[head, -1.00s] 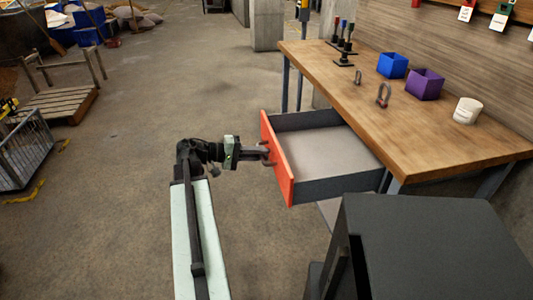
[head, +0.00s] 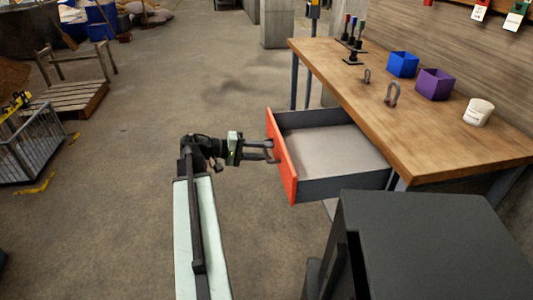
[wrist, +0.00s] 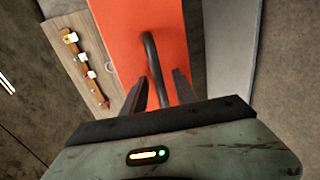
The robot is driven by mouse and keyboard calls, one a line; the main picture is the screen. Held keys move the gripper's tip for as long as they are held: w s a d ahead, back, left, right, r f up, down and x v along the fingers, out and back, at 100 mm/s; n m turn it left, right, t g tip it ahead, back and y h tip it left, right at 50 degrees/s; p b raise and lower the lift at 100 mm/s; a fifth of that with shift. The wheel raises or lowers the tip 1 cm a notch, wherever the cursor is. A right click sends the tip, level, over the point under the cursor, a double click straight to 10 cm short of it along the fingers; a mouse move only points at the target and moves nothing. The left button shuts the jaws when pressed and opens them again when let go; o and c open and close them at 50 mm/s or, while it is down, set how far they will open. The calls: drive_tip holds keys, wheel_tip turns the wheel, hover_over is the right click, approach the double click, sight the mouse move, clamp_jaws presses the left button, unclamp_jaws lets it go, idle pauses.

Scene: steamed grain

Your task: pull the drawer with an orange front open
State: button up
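The drawer with the orange front (head: 282,158) stands pulled well out from under the wooden workbench, and its pale inside (head: 325,150) looks empty. The orange front also shows in the wrist view (wrist: 118,30). Its dark bar handle (wrist: 153,62) runs between the fingers of my gripper in the wrist view. My gripper (head: 268,150) is at the left of the orange front, with its fingers apart; it also shows in the wrist view (wrist: 162,90). A gap shows on each side of the handle there, and I cannot tell whether a finger touches it.
The workbench (head: 440,135) carries a blue box (head: 403,64), a purple box (head: 435,84), a white pot (head: 478,112) and shackles (head: 392,94). A dark cabinet-like block (head: 430,240) is at the lower right. The floor left of my arm is open up to a wire crate (head: 35,150).

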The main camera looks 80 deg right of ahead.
drive_tip(key=p+v, duration=0.1)
drive_tip(key=v, duration=0.6)
drive_tip(key=shift+w, duration=0.2)
